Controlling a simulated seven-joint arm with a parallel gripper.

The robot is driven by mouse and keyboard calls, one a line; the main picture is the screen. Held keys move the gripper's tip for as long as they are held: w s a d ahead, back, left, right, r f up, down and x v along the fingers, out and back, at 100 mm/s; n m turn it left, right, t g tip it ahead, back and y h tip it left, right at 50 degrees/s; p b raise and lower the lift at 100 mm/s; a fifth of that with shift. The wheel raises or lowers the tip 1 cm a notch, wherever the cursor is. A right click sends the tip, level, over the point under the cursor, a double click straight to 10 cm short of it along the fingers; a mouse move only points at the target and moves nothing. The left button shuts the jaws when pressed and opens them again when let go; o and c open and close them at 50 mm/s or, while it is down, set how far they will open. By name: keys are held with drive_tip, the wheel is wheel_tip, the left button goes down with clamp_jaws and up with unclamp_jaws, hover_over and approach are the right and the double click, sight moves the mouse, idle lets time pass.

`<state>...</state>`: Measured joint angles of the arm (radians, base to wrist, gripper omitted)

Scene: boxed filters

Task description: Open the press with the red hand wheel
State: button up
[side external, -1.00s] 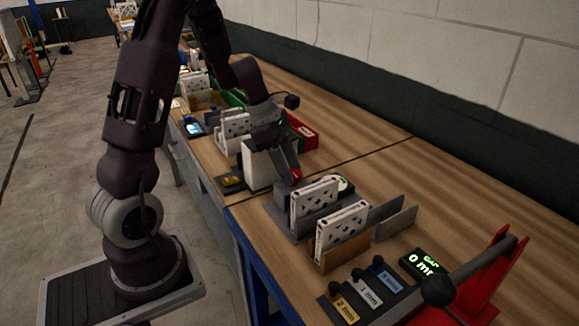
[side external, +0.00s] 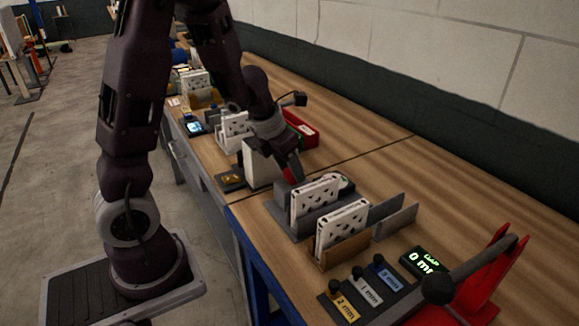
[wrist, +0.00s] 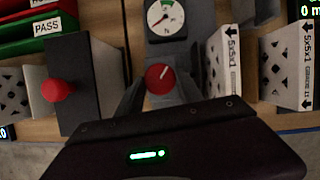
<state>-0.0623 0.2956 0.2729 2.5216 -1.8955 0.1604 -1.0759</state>
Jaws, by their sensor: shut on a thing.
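The red hand wheel (wrist: 160,78) is a small red disc with a pale mark, on the grey press (wrist: 180,52). My gripper (wrist: 160,88) is shut on the wheel, with one dark finger on each side of it. In the side view my gripper (side external: 294,172) points down at the press, and only a little red of the wheel (side external: 288,175) shows beside the fingers. A round white dial gauge (wrist: 165,17) with a needle and a green band sits on the press behind the wheel. The press jaws are mostly hidden.
Boxed filters labelled 5x5x1 (wrist: 229,62) stand in racks close to the right. A red tray (side external: 302,130) lies behind. The table's back right is clear.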

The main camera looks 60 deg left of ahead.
sight(287, 189)
drive_tip(key=n+y, duration=0.1)
drive_tip(key=n, duration=0.4)
drive_tip(key=shift+w+d+y, duration=0.15)
drive_tip(key=shift+y, duration=0.25)
drive_tip(key=shift+n+g, duration=0.3)
drive_tip(key=o, duration=1.3)
drive_tip(key=shift+o, duration=0.2)
drive_tip(key=v, duration=0.7)
